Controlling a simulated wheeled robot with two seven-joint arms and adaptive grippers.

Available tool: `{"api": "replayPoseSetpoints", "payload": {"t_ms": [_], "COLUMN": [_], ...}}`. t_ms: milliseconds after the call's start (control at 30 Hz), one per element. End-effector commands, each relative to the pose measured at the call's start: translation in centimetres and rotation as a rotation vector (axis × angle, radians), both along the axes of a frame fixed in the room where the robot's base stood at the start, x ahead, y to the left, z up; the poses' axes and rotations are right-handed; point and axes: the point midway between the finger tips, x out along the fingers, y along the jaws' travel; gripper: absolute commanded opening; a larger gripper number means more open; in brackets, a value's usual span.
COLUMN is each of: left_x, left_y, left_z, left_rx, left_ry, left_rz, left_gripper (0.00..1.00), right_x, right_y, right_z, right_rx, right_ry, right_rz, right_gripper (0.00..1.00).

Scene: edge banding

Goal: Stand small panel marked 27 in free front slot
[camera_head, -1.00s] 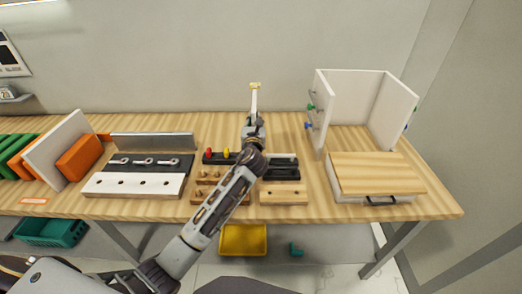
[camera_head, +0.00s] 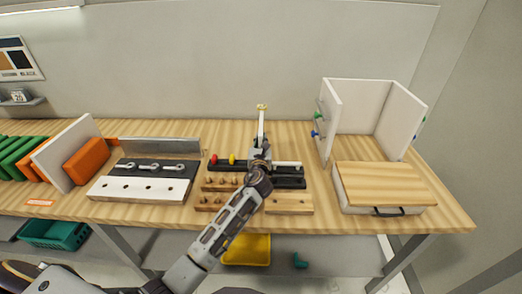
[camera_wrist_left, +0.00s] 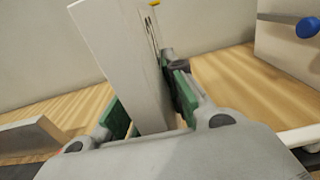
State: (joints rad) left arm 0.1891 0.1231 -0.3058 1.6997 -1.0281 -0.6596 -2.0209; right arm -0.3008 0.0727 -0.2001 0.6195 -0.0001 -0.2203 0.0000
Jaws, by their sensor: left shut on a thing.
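My left gripper (camera_wrist_left: 150,105) is shut on a narrow pale panel (camera_wrist_left: 125,50), its green pads on either side of it. The panel stands upright, slightly tilted in the wrist view, with a small yellow piece at its top. In the head view the panel (camera_head: 261,128) rises above my left gripper (camera_head: 260,150), over the back of the black and wooden holders at mid-table. The panel's lower end is hidden by my gripper, and I cannot read a number on it. I cannot make out the free front slot. My right gripper is not in view.
A rack of green, orange and white boards (camera_head: 65,150) stands at left. A wrench tray (camera_head: 150,170) and a peg holder (camera_head: 225,183) lie beside my arm. An open white cabinet (camera_head: 360,105) and a wood-topped box (camera_head: 380,185) stand at right.

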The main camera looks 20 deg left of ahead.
Motion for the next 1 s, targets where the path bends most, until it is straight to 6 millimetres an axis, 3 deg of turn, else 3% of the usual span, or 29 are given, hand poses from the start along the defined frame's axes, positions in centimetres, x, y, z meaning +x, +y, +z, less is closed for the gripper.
{"api": "replayPoseSetpoints", "payload": {"t_ms": [267,700,1000], "left_x": [0.0,0.0,0.0], "left_y": [0.0,0.0,0.0], "left_z": [0.2,-3.4,-3.5], "left_rx": [0.000,0.000,0.000], "left_ry": [-0.003,-0.002,-0.003], "left_rz": [0.000,-0.001,-0.001], "left_gripper": [0.00,0.00,0.00], "right_x": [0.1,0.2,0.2], "right_y": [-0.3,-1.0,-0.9], "right_z": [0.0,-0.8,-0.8], "right_rx": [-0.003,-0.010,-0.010], "right_ry": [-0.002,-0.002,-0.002], "right_rz": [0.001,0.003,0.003], "right_gripper": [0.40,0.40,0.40]}}
